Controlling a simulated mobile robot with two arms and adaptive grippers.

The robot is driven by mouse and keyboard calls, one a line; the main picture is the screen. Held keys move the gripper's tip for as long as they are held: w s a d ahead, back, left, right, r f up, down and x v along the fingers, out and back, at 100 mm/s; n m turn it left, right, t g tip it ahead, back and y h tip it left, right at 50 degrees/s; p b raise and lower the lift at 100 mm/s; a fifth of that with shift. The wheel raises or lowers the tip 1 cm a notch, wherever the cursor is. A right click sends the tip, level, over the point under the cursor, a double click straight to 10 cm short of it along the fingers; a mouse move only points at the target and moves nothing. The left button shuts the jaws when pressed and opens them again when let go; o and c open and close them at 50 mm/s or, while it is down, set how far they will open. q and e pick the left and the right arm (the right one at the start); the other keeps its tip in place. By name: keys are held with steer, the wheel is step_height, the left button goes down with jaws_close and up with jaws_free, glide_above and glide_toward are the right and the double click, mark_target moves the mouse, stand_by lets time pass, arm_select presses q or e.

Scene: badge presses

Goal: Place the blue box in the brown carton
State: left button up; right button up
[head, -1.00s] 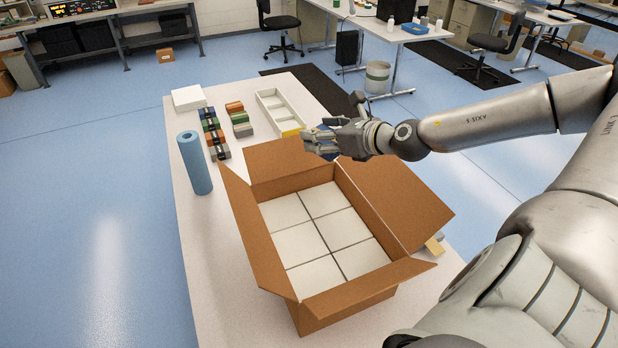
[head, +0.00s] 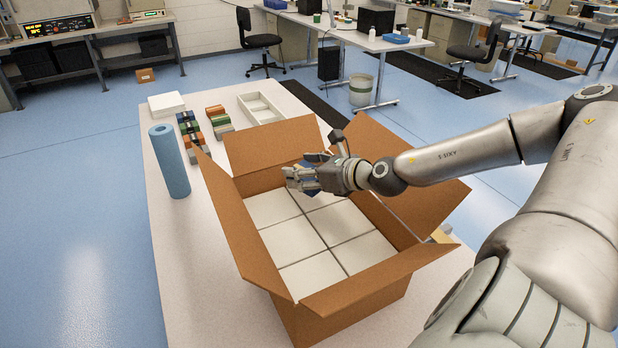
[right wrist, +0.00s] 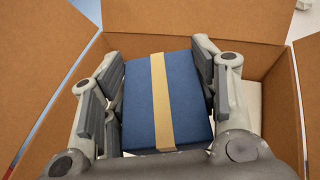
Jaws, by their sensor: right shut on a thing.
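The brown carton (head: 234,232) stands open on the table with its flaps spread out. Several white square boxes (head: 291,241) line its inside in a grid. My right gripper (head: 290,178) is over the far part of the carton's opening. In the right wrist view, my right gripper (right wrist: 165,105) is shut on the blue box (right wrist: 135,105), which has a tan band (right wrist: 160,100) around it. The carton walls (right wrist: 265,50) surround the box in that view. In the head view the blue box is mostly hidden behind the gripper. My left gripper is not in view.
A blue roll (head: 170,162) stands upright left of the carton. Stacked coloured boxes (head: 190,130), a white divided tray (head: 262,108) and a white box (head: 166,104) lie at the table's far end. The near left table top (head: 200,290) is clear.

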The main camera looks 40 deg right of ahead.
mark_target(308, 207)
step_height(308, 207, down, 8)
steer(key=shift+r, duration=0.2)
steer(key=shift+f, duration=0.1)
steer(key=o, duration=1.1)
steer(key=shift+r, duration=0.2)
steer(key=shift+s+d, duration=0.1)
steer(key=shift+s, duration=0.4)
steer(key=b+v, duration=0.1)
steer(key=v, duration=1)
steer(key=shift+r, duration=0.1)
